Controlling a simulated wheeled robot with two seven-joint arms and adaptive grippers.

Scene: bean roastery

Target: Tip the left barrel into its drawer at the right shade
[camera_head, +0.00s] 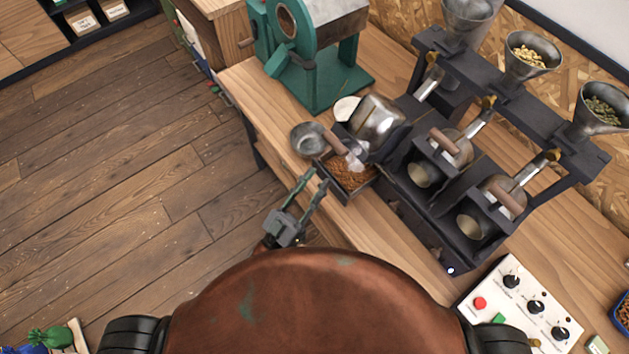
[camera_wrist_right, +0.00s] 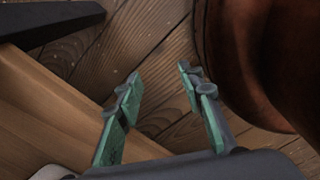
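The left barrel (camera_head: 380,117) is a shiny metal drum with a wooden handle (camera_head: 335,143). It looks tilted compared with the other two barrels. Its drawer (camera_head: 341,192) is out below it and holds a layer of brown beans (camera_head: 350,175). My left gripper (camera_head: 311,184) is open and empty, just left of the drawer's front and apart from the handle. My right gripper (camera_wrist_right: 160,85) shows in the right wrist view, open and empty, with its fingers over the wooden floor. It is not visible in the head view.
The middle barrel (camera_head: 452,148) and right barrel (camera_head: 500,196) stand alongside, under hoppers with pale and green beans. A metal bowl (camera_head: 307,139) and green machine (camera_head: 312,60) stand left of the roaster. A control panel (camera_head: 520,310) lies at lower right.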

